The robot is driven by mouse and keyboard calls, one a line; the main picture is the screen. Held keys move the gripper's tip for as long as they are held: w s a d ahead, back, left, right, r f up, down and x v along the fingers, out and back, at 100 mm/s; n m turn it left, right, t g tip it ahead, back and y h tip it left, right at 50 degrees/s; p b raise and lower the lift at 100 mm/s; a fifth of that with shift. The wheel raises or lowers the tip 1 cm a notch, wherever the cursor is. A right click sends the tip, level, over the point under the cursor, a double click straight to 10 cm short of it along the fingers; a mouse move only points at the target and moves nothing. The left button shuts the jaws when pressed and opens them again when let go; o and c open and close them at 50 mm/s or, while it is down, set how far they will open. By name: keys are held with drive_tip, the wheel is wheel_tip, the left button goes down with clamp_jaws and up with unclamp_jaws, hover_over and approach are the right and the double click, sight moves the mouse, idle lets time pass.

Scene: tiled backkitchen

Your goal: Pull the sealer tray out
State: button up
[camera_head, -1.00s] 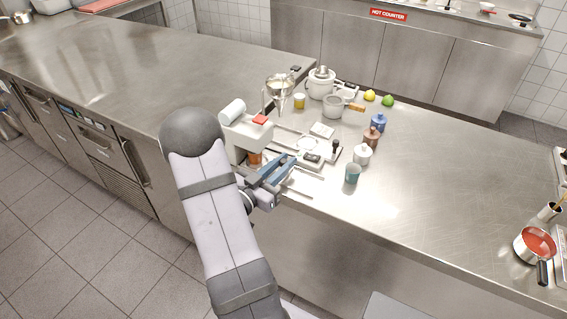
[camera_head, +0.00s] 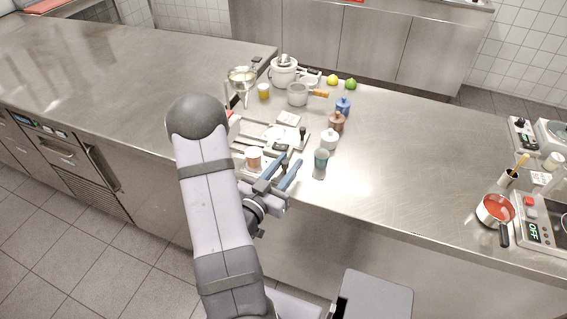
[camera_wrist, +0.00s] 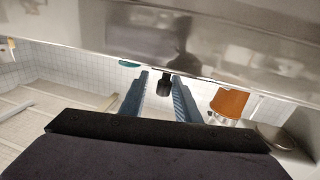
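The sealer (camera_head: 232,122) is mostly hidden behind my arm in the head view; a bit of its red and white top shows. Its pale tray (camera_head: 238,158) holds an orange-brown cup with a white rim (camera_head: 253,157), clear to the right of the sealer head. The cup also shows at right in the wrist view (camera_wrist: 230,103). My gripper (camera_head: 290,160) is at the tray's front right, its blue fingers apart. In the wrist view, a dark handle (camera_wrist: 165,82) stands near the fingertips (camera_wrist: 160,78), with a gap on its left. Contact with the right finger is unclear.
A teal cup (camera_head: 321,163) stands close right of my gripper. A white jar (camera_head: 330,139), brown jar (camera_head: 337,121) and blue jar (camera_head: 343,105) stand behind it. Pots are further back. The steel counter (camera_head: 420,170) is clear to the right.

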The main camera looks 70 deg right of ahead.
drive_tip(key=shift+w+a, duration=0.1)
idle(0.3)
drive_tip(key=shift+w+a+r+p, duration=0.1)
drive_tip(key=shift+w+a+p, duration=0.1)
drive_tip(key=shift+a+p, duration=0.8)
drive_tip(key=shift+w+a+p, duration=0.15)
drive_tip(key=shift+a+p, duration=0.65)
drive_tip(key=shift+a, duration=0.5)
drive_tip(key=shift+w+a+p, duration=0.15)
drive_tip(key=shift+a+p, duration=0.65)
drive_tip(key=shift+a, duration=0.45)
